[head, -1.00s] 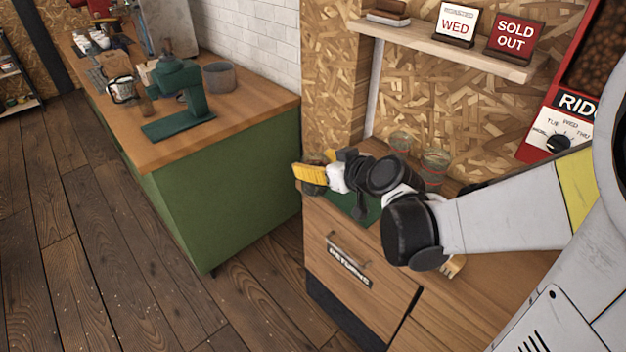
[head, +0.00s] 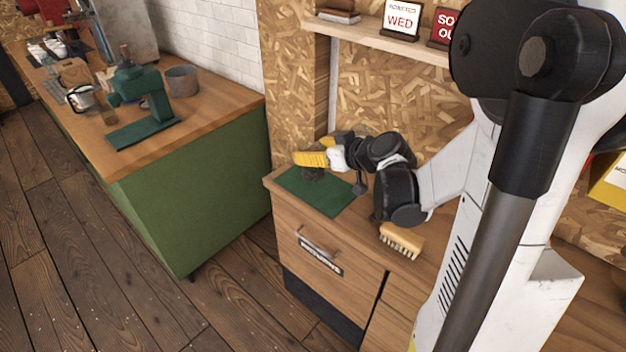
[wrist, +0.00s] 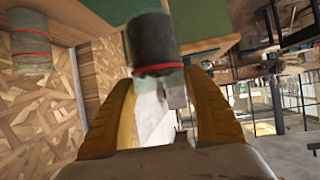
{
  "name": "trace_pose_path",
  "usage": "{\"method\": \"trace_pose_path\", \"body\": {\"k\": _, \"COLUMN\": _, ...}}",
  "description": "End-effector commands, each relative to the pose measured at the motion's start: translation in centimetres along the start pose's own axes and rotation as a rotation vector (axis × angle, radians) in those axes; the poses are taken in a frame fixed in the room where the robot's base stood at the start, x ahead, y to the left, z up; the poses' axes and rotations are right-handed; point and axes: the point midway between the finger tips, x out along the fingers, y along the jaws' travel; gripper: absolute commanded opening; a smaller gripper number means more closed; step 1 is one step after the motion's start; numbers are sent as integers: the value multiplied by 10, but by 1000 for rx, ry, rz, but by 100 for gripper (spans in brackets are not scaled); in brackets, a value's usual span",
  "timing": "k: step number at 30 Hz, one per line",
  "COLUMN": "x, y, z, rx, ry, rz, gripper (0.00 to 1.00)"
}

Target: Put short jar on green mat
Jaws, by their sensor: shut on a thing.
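The short jar shows in the wrist view (wrist: 155,42) as a dark jar with a red band, between my yellow fingers. My gripper (head: 312,160) is shut on it, and its fingers also show in the wrist view (wrist: 163,100). In the head view the jar (head: 313,174) is a small dark shape mostly hidden under the yellow fingers. It appears over the back left part of the green mat (head: 325,197). I cannot tell whether it touches the mat. The mat lies on the wooden cabinet top.
A wooden brush (head: 401,240) lies on the cabinet top right of the mat. Another jar with a red band (wrist: 30,45) shows in the wrist view. A shelf with signs (head: 395,42) hangs above. A green counter (head: 200,190) stands left across a gap.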

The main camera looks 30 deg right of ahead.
Motion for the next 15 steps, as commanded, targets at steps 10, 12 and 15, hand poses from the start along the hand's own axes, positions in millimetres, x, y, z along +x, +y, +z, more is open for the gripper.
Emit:
{"method": "trace_pose_path", "body": {"k": 10, "x": -47, "y": 111, "z": 18, "rx": 26, "ry": 21, "rz": 60, "gripper": 20}}
{"method": "trace_pose_path", "body": {"k": 12, "x": -48, "y": 117, "z": 21, "rx": 25, "ry": 24, "rz": 62, "gripper": 20}}
{"method": "trace_pose_path", "body": {"k": 15, "x": -36, "y": 117, "z": 24, "rx": 23, "ry": 25, "rz": 60, "gripper": 20}}
